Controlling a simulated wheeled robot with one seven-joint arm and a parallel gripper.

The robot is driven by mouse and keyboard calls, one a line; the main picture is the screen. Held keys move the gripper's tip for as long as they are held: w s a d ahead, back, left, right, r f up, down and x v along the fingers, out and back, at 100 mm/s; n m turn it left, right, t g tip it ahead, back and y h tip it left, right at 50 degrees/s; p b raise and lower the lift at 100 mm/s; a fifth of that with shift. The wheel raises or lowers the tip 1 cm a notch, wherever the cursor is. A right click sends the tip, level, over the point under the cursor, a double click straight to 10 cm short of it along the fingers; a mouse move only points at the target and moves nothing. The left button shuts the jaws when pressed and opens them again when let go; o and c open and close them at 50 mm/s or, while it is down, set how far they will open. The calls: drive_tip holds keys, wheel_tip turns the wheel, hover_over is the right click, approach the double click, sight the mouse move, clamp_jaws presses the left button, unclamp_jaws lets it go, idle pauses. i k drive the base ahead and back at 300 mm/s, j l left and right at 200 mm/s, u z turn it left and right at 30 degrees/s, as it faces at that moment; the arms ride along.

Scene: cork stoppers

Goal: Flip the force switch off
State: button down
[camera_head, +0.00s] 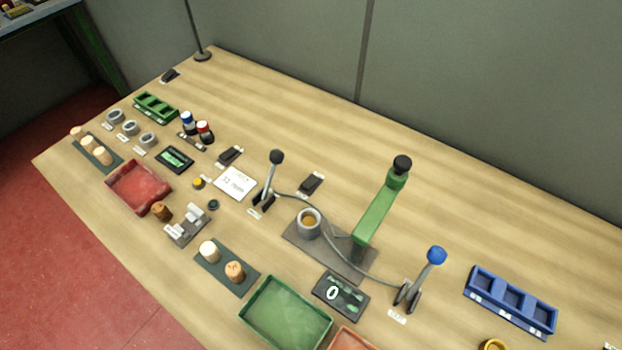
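Several small black switches with pale labels are on the wooden table: one left of centre (231,155), one near the middle (312,183) and one at the far back left (170,75). Their labels are too small to read, so I cannot tell which is the force switch or how each is set. A lever with a black knob (276,157) stands between two of them. A lever with a blue knob (436,255) stands at the right, joined by a cable. My gripper is not in view.
A green press arm (380,212) rises over a grey cup (308,222). A black display (341,294) reads 0. Red (116,190) and green (284,343) trays, cork stoppers (235,271) and a blue rack (512,300) stand around. The table's back right is clear.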

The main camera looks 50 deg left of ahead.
sight(312, 180)
drive_tip(key=j+u, duration=0.1)
drive_tip(key=u, duration=0.3)
drive_tip(key=j+u, duration=0.1)
drive_tip(key=u, duration=0.3)
drive_tip(key=j+u, duration=0.15)
drive_tip(key=u, duration=0.25)
drive_tip(key=j+u, duration=0.1)
drive_tip(key=u, duration=0.3)
drive_tip(key=j+u, duration=0.1)
drive_tip(key=u, duration=0.3)
